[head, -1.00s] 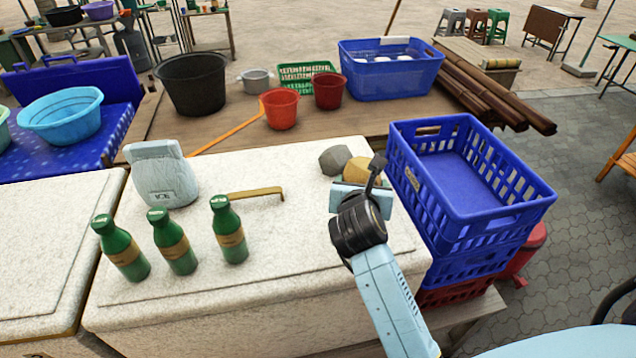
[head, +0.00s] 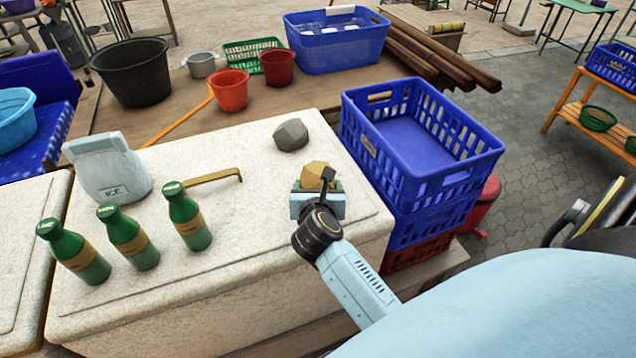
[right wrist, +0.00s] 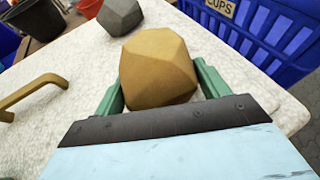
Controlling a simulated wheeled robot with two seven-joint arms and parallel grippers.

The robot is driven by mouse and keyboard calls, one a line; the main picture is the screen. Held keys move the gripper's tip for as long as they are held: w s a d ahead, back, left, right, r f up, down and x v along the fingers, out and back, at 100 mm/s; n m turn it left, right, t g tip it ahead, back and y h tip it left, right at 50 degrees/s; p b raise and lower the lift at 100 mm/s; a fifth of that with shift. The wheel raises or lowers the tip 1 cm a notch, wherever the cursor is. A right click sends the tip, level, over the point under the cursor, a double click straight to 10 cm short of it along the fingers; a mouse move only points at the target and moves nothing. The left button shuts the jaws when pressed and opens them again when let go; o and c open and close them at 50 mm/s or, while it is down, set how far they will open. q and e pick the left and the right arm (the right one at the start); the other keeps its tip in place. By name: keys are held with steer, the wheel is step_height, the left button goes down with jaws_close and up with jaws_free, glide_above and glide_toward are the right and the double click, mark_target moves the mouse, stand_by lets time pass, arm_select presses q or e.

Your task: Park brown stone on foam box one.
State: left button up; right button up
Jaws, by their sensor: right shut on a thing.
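The brown stone (head: 316,174) is a faceted tan lump over the right end of the white foam box (head: 230,250). My right gripper (head: 318,188) is shut on it. In the right wrist view the stone (right wrist: 158,68) sits between the two green fingers, with the foam surface (right wrist: 70,80) behind it. I cannot tell whether the stone touches the box or hangs just above it. A second foam box (head: 25,240) stands at the left edge; no number shows on either box. My left gripper is not in view.
A grey stone (head: 291,135) lies on the box behind the brown one. Green bottles (head: 128,237), an ICE bag (head: 107,167) and a brass handle (head: 213,178) are on the left half. Blue crates (head: 420,150) stand close on the right. The box's middle is clear.

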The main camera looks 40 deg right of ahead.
steer(key=shift+r, duration=0.15)
steer(key=o, duration=1.4)
steer(key=shift+f, duration=0.25)
steer(key=o, duration=0.4)
steer(key=shift+o, duration=0.2)
steer(key=shift+r, duration=0.2)
steer(key=v, duration=1.2)
steer(key=shift+s+a+f+b, duration=0.1)
steer(key=shift+f+b, duration=0.05)
steer(key=shift+b, duration=0.2)
